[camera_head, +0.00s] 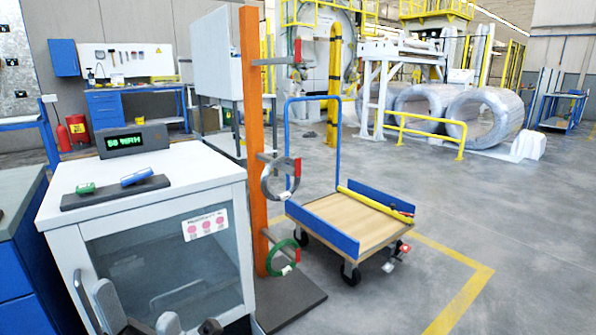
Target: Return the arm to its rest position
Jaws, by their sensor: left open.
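My left gripper (138,308) shows at the bottom left edge of the head view, in front of the white cabinet (140,185). Its grey fingers are apart and nothing shows between them. The frame's bottom edge cuts off the rest of the arm. I cannot tell whether the fingers touch the cabinet front. My right gripper is not in view.
An orange post (252,140) with rings on side arms stands right of the cabinet. A blue-ended cart (350,218) stands behind it. Wrapped coils (484,118) lie behind a yellow rail. The grey floor (520,230) at right is clear.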

